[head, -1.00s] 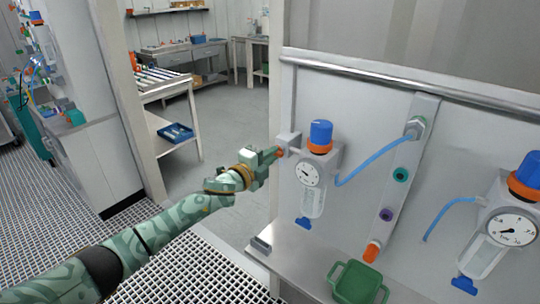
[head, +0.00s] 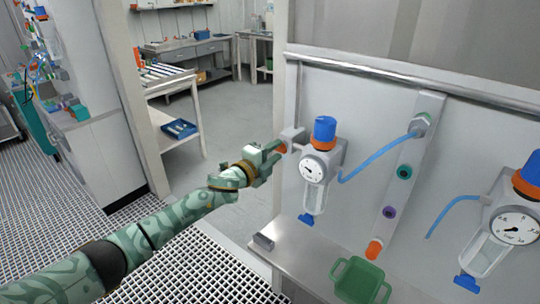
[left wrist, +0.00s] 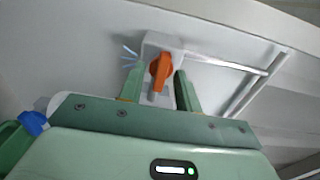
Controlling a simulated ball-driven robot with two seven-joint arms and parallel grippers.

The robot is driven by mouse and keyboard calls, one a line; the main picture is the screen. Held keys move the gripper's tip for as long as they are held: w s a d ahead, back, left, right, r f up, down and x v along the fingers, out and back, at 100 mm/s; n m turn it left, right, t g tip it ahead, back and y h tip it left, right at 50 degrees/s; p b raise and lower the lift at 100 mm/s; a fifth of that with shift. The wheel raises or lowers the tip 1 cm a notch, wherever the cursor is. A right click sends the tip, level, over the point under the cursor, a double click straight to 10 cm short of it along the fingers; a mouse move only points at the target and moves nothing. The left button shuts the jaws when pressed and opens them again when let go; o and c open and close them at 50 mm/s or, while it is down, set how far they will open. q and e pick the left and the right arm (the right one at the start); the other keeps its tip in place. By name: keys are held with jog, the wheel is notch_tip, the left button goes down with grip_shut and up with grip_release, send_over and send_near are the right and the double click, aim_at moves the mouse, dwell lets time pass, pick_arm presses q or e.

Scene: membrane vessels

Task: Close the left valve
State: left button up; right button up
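The left valve has an orange handle (left wrist: 161,70) on a pale grey block (left wrist: 160,45) fixed to the wall panel. In the head view the handle (head: 280,147) shows at the left side of the left vessel (head: 315,180), which has a blue cap, an orange ring and a round gauge. My left gripper (left wrist: 160,88) is open, with one green finger on each side of the orange handle. A gap shows between the handle and the fingers, so it is not gripped. In the head view my left gripper (head: 275,160) partly hides the handle. My right gripper is not in view.
A second vessel (head: 509,228) stands at the right. Blue tubes run to the wall strip, which bears coloured ports. A green bin (head: 357,281) sits on the metal shelf (head: 300,252) below. Open floor lies left of the panel.

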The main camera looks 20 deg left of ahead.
pick_arm(q)
jog(key=p+v, duration=0.1)
jog(key=v, duration=1.5)
jog(key=shift+p, duration=0.4)
jog(key=shift+s, duration=0.15)
